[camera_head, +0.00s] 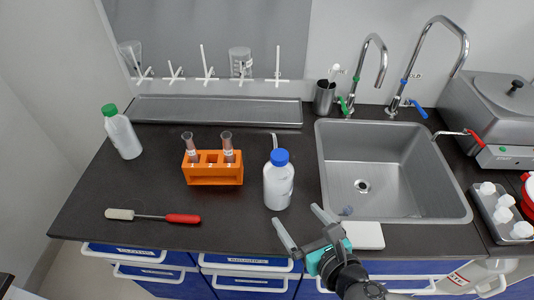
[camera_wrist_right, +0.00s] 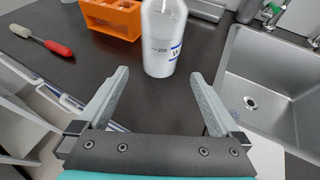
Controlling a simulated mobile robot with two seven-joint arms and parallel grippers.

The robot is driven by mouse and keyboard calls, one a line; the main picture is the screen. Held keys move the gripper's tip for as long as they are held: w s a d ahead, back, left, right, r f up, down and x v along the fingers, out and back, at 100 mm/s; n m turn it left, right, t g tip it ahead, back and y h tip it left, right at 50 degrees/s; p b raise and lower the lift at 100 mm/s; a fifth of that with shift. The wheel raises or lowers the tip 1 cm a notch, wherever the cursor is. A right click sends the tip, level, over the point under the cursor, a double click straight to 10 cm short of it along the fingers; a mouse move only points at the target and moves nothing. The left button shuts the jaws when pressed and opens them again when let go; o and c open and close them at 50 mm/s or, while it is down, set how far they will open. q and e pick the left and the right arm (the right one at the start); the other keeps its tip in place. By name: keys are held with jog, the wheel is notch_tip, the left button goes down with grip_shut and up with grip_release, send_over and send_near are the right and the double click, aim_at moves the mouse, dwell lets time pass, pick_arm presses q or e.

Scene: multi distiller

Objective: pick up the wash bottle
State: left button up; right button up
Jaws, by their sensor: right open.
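The wash bottle (camera_head: 278,186) is white with a blue cap and a thin bent spout. It stands upright on the dark counter, left of the sink. In the right wrist view the bottle (camera_wrist_right: 163,45) stands just beyond the fingertips, with its top cut off by the frame. My right gripper (camera_head: 296,216) is open and empty, in front of the bottle near the counter's front edge. Its two fingers point toward the bottle, which is not between them. My left gripper is not in view.
An orange rack (camera_head: 213,175) with two tubes stands left of the bottle. A red-handled brush (camera_head: 160,216) lies on the counter. A green-capped bottle (camera_head: 122,135) stands at far left. The sink (camera_head: 395,165) is at right, with a white block (camera_head: 362,235) at its front.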

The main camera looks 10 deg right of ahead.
aim_at(283, 199)
jog(key=shift+w, duration=0.4)
jog(key=b+x, duration=0.1)
jog(key=x, duration=0.8)
jog(key=shift+a, duration=0.15)
jog(key=shift+b+x, duration=0.95)
jog(key=shift+x, duration=1.7)
jog(key=shift+w+r, duration=0.1)
jog(key=shift+r, duration=0.05)
jog(key=c, duration=0.7)
